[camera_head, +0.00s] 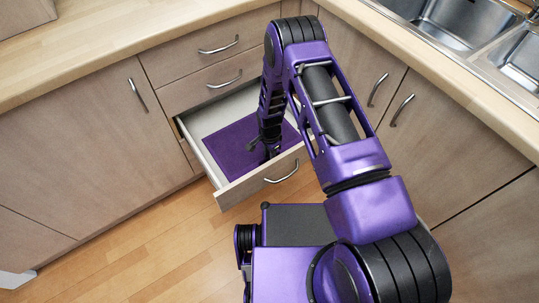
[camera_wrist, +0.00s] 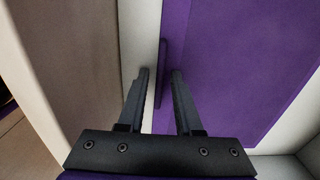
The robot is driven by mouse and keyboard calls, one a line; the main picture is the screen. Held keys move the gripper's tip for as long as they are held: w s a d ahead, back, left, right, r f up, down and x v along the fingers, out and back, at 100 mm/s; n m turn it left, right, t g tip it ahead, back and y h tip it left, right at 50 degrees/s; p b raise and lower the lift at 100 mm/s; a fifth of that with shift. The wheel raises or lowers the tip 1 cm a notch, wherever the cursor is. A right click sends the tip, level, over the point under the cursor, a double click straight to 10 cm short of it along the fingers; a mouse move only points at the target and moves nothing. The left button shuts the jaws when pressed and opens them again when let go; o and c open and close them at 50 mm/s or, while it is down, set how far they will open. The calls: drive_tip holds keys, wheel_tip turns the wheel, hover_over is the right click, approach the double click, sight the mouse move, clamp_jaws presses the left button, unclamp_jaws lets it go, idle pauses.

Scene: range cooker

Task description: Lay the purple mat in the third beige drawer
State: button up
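The purple mat (camera_head: 226,146) lies flat inside the open third beige drawer (camera_head: 241,188), covering much of its bottom. In the wrist view the mat (camera_wrist: 245,65) fills the right side, and a narrow raised purple strip (camera_wrist: 162,75) runs along its edge. My gripper (camera_wrist: 159,76) points down into the drawer, near the inner side of the drawer front. Its two fingers are apart, with the strip between them and gaps visible beside it. In the head view my arm hides part of the mat and drawer, and the fingertips are hard to make out.
Two closed drawers (camera_head: 218,51) sit above the open one. Closed cupboard doors (camera_head: 82,145) stand on both sides. A wooden worktop (camera_head: 120,38) runs above, with a steel sink (camera_head: 455,22) at the upper right. Wooden floor (camera_head: 165,245) is clear at the lower left.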

drive_tip(key=shift+o, duration=0.2)
drive_tip(key=shift+r, duration=0.1)
wheel_tip(320, 180, up, 12)
drive_tip(key=p, duration=0.2)
idle(0.6)
